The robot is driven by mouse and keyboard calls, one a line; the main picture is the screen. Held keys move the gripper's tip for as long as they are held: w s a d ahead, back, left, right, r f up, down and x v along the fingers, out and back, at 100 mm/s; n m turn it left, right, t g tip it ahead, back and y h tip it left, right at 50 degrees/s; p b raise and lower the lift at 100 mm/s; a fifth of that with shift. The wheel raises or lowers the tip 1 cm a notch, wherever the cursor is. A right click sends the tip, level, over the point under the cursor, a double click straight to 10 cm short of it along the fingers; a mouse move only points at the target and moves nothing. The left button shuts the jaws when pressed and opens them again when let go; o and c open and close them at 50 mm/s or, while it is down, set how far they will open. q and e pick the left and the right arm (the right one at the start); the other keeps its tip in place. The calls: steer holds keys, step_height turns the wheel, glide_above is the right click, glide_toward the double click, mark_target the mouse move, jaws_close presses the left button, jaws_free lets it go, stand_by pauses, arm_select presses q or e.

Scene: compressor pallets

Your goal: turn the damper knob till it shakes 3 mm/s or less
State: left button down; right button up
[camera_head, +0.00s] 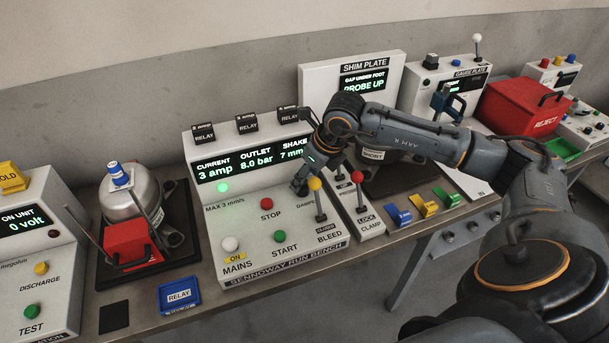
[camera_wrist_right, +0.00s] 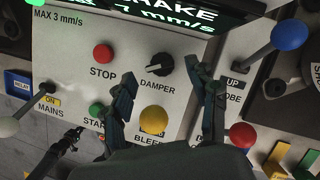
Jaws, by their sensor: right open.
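The black damper knob (camera_wrist_right: 164,65) shows on the white run bench panel in the right wrist view, above the DAMPER label. My right gripper (camera_wrist_right: 167,82) is open, with its fingers spread on either side of the knob and no clear contact. In the head view my right gripper (camera_head: 302,180) reaches down over the bench and hides the knob. The bench display (camera_head: 250,160) reads 3 amp, 8.0 bar and shake 7 mm/s, above a green lamp and MAX 3 mm/s.
Close by are the red STOP button (camera_wrist_right: 103,54), green START button (camera_head: 279,236), yellow-ball bleed lever (camera_head: 316,186), red-ball clamp lever (camera_head: 358,178) and blue-ball probe lever (camera_wrist_right: 288,35). The white-ball mains lever (camera_head: 231,244) stands at the panel's left.

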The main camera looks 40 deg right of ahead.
steer(key=shift+w+a+f, duration=0.1)
steer(key=shift+w+f, duration=0.05)
steer(key=shift+f, duration=0.3)
steer(key=shift+w+f, duration=0.2)
steer(key=shift+f, duration=0.15)
steer(key=shift+c, duration=0.4)
steer(key=c, duration=1.1)
steer(key=shift+o, duration=0.2)
steer(key=shift+a+f+m+h+b, duration=0.2)
steer(key=shift+m+h+b, duration=0.2)
steer(key=shift+m+b, duration=0.75)
steer(key=shift+m+h+b, duration=0.4)
steer(key=shift+m+b, duration=0.4)
steer(key=shift+m, duration=0.15)
arm_select(q)
steer(key=shift+s+f+b, duration=0.1)
steer(key=shift+f+b, duration=0.35)
steer(key=shift+f, duration=1.9)
arm_select(e)
steer(key=shift+a+r+m+h, duration=0.15)
steer(key=shift+m+h, duration=0.15)
steer(key=shift+m, duration=0.5)
